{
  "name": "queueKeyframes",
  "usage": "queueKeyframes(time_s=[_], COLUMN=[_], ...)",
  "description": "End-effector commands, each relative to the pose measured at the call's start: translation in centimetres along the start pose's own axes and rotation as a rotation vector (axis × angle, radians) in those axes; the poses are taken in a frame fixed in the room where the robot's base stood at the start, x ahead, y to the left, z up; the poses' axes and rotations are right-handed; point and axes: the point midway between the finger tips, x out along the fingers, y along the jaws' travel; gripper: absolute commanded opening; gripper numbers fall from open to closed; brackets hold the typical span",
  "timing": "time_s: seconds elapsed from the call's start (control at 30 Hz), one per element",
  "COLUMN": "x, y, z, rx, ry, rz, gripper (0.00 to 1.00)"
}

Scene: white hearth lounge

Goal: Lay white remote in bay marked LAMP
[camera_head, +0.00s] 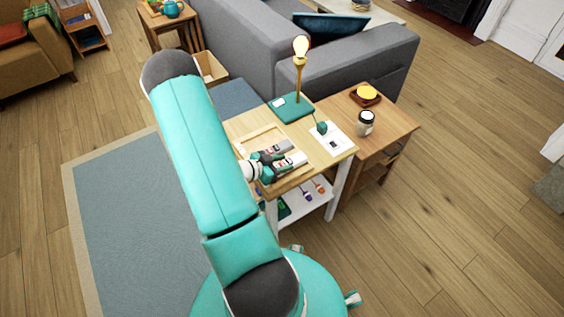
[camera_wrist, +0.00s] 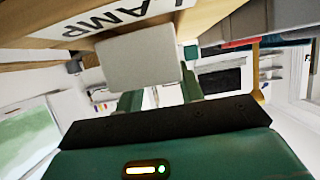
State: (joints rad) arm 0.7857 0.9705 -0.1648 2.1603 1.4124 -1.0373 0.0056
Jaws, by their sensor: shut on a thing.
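The white remote (camera_head: 297,159) sticks out of my gripper (camera_head: 272,164) at the wooden tray (camera_head: 238,143) on the small table. My gripper is shut on it. In the wrist view the pale, blank end of the remote (camera_wrist: 140,60) shows beyond the green fingers of my gripper (camera_wrist: 160,98). The white LAMP label (camera_wrist: 95,20) is right behind it, partly covered by the remote. I cannot tell whether the remote touches the tray floor. A second, greyer remote (camera_head: 277,147) lies in the tray, beside the held one.
A lamp with a bare bulb (camera_head: 300,50) stands on a teal base (camera_head: 290,107) behind the tray. A white card (camera_head: 333,140) with a small teal thing lies to the right. A jar (camera_head: 365,123) stands on the adjoining wooden table (camera_head: 393,121). A grey sofa (camera_head: 240,45) is behind.

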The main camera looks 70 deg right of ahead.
Motion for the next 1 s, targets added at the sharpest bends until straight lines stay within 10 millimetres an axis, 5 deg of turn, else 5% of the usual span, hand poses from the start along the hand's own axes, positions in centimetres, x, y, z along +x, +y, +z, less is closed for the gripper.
queueKeyframes(time_s=[0.83, 0.87, 1.0], x=[0.6, 0.6, 0.6], y=[0.0, 0.0, 0.0], z=[1.4, 1.4, 1.4], rx=[0.0, 0.001, 0.001], ry=[0.001, 0.001, 0.001], rz=[0.0, 0.0, 0.0], gripper=[0.13, 0.41, 0.63])
